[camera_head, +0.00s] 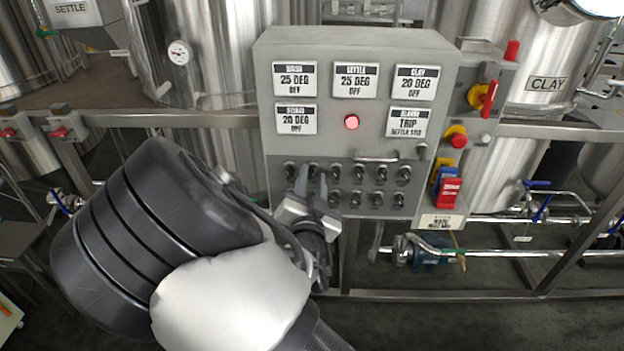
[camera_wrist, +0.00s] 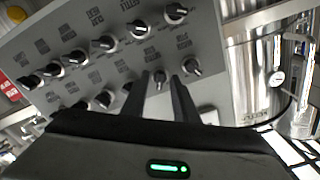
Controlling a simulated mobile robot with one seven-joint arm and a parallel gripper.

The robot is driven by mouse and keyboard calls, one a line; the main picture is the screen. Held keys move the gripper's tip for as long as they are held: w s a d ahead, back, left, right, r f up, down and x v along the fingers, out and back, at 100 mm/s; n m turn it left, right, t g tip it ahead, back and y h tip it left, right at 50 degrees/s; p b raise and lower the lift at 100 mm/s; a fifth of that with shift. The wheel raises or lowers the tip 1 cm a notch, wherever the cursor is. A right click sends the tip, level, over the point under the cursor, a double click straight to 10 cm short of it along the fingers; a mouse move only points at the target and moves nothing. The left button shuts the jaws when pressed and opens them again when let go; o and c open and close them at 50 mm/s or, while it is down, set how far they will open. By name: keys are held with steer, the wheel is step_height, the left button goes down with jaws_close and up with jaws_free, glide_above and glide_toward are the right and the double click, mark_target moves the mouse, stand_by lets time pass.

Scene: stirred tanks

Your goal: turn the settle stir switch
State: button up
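The grey control panel (camera_head: 350,100) carries two rows of small black rotary switches with silver pointers. My gripper (camera_head: 312,184) is at the left part of these rows, its two fingers apart and pointing at the panel. In the wrist view, which looks upside down, one switch (camera_wrist: 160,78) shows between the tips of my gripper (camera_wrist: 162,82). It appears to be the second from the left in the panel's upper row. Contact with the fingers cannot be told. The switch labels are too small to read, so I cannot tell which is the settle stir switch.
Above the switches are several display cards, including a "SETTLE 25 DEG OFF" card (camera_head: 355,80) and a "TRIP" card (camera_head: 408,121). A red lamp (camera_head: 352,122) is lit. A handle (camera_head: 376,159) sticks out above the switches. Red and yellow controls (camera_head: 456,136) stand at the right.

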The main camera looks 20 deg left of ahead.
steer(key=shift+w, duration=0.15)
jaws_close()
steer(key=n, duration=0.5)
steer(key=shift+n, duration=0.3)
steer(key=n+p, duration=0.1)
steer(key=n, duration=0.5)
stand_by(0.6)
jaws_free()
steer(key=shift+n, duration=0.3)
